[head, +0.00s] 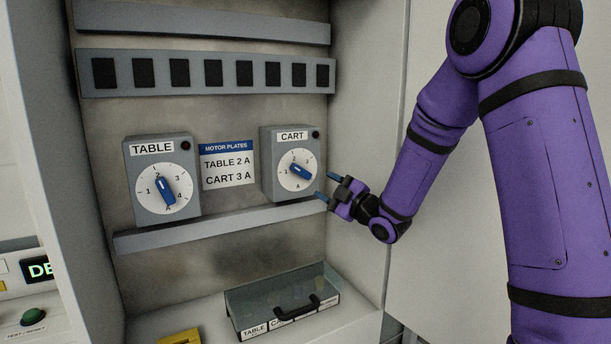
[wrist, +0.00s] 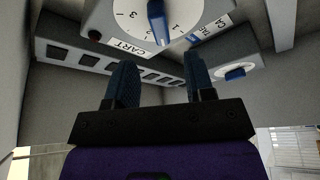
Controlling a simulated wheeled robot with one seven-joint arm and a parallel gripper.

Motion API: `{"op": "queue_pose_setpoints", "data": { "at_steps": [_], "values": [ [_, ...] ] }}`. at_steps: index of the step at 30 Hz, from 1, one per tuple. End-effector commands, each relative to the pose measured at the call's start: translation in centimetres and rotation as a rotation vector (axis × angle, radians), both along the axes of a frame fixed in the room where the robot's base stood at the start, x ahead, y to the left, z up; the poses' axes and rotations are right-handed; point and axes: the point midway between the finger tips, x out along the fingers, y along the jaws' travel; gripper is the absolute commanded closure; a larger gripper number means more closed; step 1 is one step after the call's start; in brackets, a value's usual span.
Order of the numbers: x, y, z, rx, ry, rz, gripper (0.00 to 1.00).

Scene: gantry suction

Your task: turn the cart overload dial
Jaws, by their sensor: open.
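The cart overload dial (head: 300,171) is a blue knob on a white numbered face, on a grey box labelled CART. The knob sits at a slant. My gripper (head: 324,185) is at the right of the CART box, its two blue fingers apart and pointing left toward the dial. In the wrist view my open gripper (wrist: 159,82) has nothing between its fingers. The cart dial knob (wrist: 157,22) shows beyond and above the fingertips there, and its top is cut off by the frame edge.
The TABLE dial (head: 167,190) is on a box to the left. A plate between the boxes (head: 228,165) reads TABLE 2 A, CART 3 A. A grey rail (head: 215,228) runs below the boxes. A clear-topped box with a black handle (head: 290,305) stands on the cabinet floor.

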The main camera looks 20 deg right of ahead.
Motion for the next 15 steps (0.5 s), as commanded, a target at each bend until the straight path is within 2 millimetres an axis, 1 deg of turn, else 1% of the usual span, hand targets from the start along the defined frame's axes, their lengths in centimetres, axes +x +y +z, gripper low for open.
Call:
{"op": "queue_pose_setpoints", "data": {
  "at_steps": [3, 9, 15],
  "values": [
    [1.9, 1.2, 0.5, 0.0, -0.002, 0.002, 0.51],
    [4.7, 2.8, 1.3, 0.0, -0.001, 0.001, 0.51],
    [6.4, 3.7, 1.7, 0.001, 0.001, -0.001, 0.51]
  ]
}}
